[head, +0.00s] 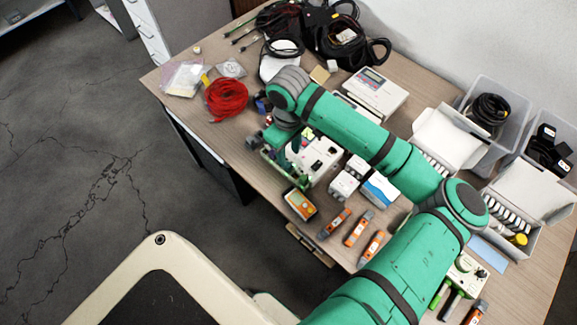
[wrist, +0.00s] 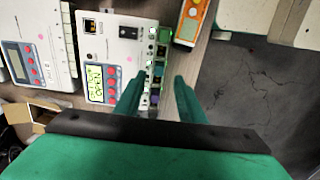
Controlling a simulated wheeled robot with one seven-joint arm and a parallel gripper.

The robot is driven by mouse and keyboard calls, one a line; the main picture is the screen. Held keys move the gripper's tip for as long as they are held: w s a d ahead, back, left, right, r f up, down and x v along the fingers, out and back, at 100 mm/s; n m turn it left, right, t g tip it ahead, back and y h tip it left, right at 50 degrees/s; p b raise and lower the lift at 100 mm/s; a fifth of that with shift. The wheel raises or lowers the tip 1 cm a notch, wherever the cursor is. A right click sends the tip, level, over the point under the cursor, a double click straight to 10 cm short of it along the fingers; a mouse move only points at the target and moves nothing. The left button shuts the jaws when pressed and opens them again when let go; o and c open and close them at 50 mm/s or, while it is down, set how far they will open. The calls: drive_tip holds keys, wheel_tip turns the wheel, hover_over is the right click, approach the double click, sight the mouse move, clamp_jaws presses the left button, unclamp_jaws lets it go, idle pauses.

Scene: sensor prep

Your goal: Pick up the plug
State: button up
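My gripper (wrist: 159,78) points down over the desk with its two green fingers apart. Nothing is seen held between them. A row of small green, dark and purple connectors (wrist: 158,69) along the edge of a white device (wrist: 110,45) shows between and beyond the fingertips. I cannot tell which of these small parts is the plug, or whether the fingers touch any. In the head view the white device (head: 318,153) stands just right of my wrist, which hides part of it. The gripper's tips are not clear there.
An orange handheld meter (head: 299,203) lies near the desk's front edge, beside several orange-grey tools (head: 357,228). A red cable coil (head: 226,98) and black cables (head: 340,38) lie further back. Open white boxes (head: 449,138) and clear bins (head: 497,88) stand at the right.

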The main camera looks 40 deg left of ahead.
sight(288, 164)
wheel_tip(288, 164, down, 5)
drive_tip(key=shift+w+a+f, duration=0.15)
drive_tip(key=shift+f, duration=0.35)
clamp_jaws()
